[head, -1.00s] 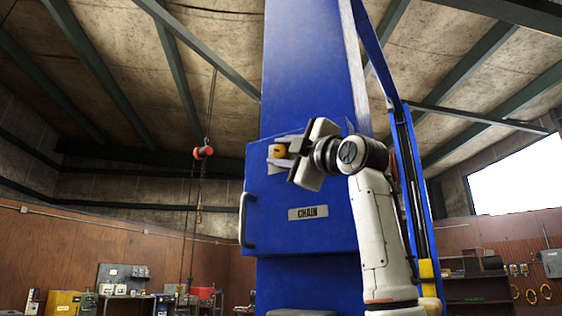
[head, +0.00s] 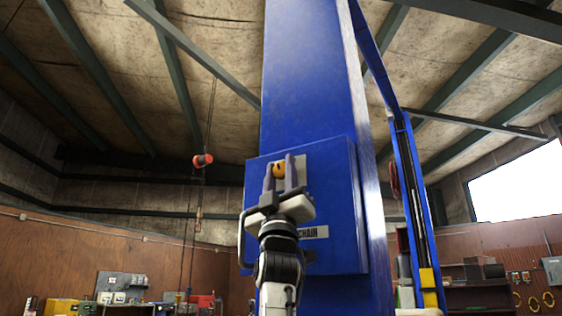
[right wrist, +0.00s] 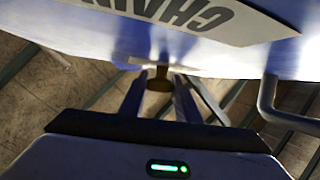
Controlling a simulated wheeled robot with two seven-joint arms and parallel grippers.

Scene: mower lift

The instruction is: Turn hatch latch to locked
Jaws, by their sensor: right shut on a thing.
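The hatch (head: 330,190) is a blue box door marked CHAIN on the blue mast, and it looks closed. Its latch (head: 278,171) is a small yellow-orange knob on a pale plate near the upper left of the door. My right gripper (head: 281,166) comes up from below, one finger on each side of the latch, shut on it. In the right wrist view the latch (right wrist: 159,80) shows dark between the two fingers, near the door face. The fingers hide part of the latch, and its lock marking cannot be read. My left gripper is not in view.
A grey bar handle (head: 242,236) stands out from the door's left edge, close to my right gripper. A red-orange hoist piece (head: 202,160) hangs at the left, apart from the mast. Blue uprights (head: 420,210) stand to the right. Benches with clutter line the back wall.

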